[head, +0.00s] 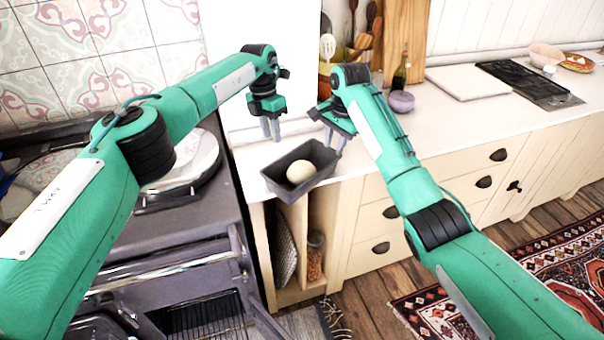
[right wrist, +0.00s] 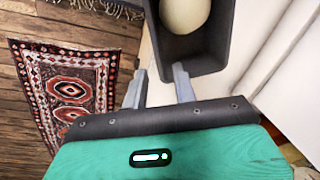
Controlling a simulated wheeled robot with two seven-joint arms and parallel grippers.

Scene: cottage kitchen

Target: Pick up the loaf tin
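The loaf tin (head: 316,181) is a dark grey rectangular tin at the counter's front edge, with a pale round lump (head: 299,172) inside. The tin also shows in the right wrist view (right wrist: 200,62). My right gripper (head: 334,139) is open at the tin's right end. In the right wrist view its fingers (right wrist: 160,85) are apart; one is outside the tin's corner and the other overlaps the near end. I cannot tell whether they touch it. My left gripper (head: 270,128) is above the counter behind the tin's left side, fingers slightly apart and empty.
The stove (head: 190,225) with a round lid stands at the left. Behind the grippers are a utensil holder, wooden boards (head: 404,35), a bottle and a purple pot (head: 401,101). A white board (head: 467,82) lies farther right. The counter's right front is fairly clear.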

